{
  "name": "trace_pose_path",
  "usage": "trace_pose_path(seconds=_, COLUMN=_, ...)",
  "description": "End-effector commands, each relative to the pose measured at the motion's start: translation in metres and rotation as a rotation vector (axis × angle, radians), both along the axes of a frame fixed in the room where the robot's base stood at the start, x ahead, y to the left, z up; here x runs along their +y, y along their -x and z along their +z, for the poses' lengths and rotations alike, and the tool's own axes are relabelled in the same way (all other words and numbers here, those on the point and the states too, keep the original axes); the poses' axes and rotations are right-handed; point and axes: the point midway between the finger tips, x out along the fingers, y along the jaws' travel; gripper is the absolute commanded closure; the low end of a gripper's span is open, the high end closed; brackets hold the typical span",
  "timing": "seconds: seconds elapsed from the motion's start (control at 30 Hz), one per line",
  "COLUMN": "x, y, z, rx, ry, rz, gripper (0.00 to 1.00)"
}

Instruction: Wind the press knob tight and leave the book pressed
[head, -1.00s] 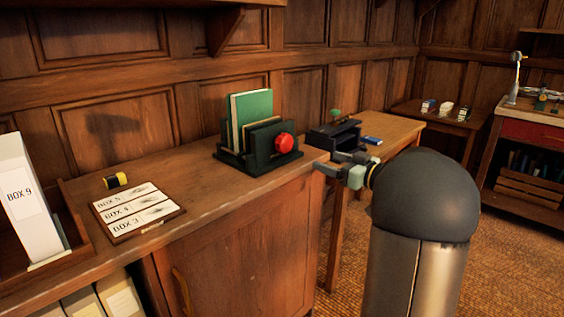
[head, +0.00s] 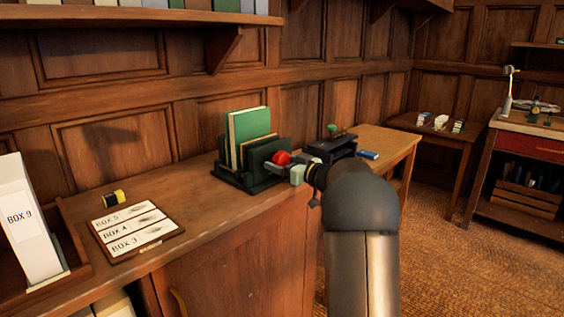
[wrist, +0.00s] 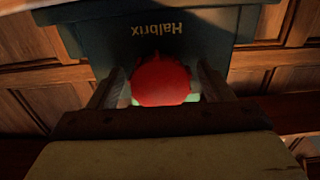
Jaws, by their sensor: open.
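The dark green book press (head: 232,180) stands on the wooden counter with a green book (head: 248,128) upright in it. A smaller tan-edged book or board sits in front of the green one. The red press knob (head: 281,158) is on the press's front plate, and it also shows in the wrist view (wrist: 160,80). My gripper (head: 284,169) is at the knob. In the wrist view its two open fingers (wrist: 161,88) stand on either side of the knob; I cannot tell whether they touch it. The plate behind reads "Halbrix", upside down (wrist: 157,30).
Left on the counter are a yellow-and-black roll (head: 114,198), a board with box labels (head: 132,230) and a white box marked 9 (head: 25,222). A dark device (head: 328,148) and a blue item (head: 369,155) sit behind my gripper. Bare counter lies left of the press.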

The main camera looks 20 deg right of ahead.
Motion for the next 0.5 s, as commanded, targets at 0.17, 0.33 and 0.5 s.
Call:
trace_pose_path(seconds=0.17, x=0.0018, y=-0.0043, z=0.0005, rx=-0.001, ry=0.001, rz=-0.001, gripper=0.27)
trace_pose_path(seconds=0.33, x=0.0018, y=-0.0040, z=0.0003, rx=0.000, ry=0.001, rz=0.000, gripper=0.27)
trace_pose_path(seconds=0.5, x=0.0018, y=-0.0039, z=0.0002, rx=0.000, ry=0.001, rz=0.000, gripper=0.71)
